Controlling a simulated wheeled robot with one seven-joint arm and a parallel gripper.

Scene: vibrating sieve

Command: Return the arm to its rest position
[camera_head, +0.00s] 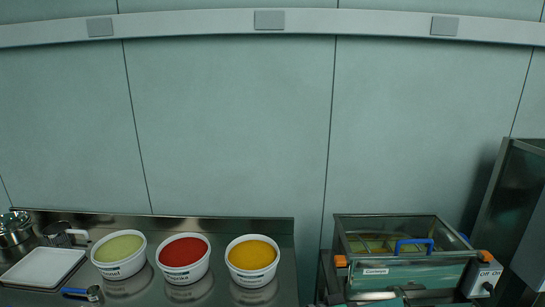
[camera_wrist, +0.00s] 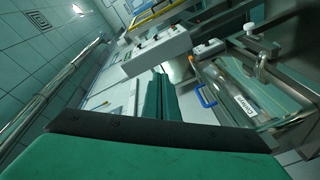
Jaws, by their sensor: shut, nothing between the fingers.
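My gripper (camera_wrist: 162,92) shows in the wrist view as green fingers pressed together, with nothing between them. The dark and green body of my gripper fills the bottom of that view. The wrist view is strongly tilted. The fingers point toward a light control box (camera_wrist: 158,52) with knobs. My gripper does not show clearly in the head view, so I cannot tell the whole arm's pose. A machine with a clear lid (camera_head: 402,271), a blue handle and orange latches stands at the lower right of the head view.
White tubs of green (camera_head: 119,272), red (camera_head: 184,276) and yellow (camera_head: 252,280) contents stand on the steel counter. A white tray (camera_head: 42,268) lies left of them. A tall steel panel (camera_head: 508,205) rises at the right.

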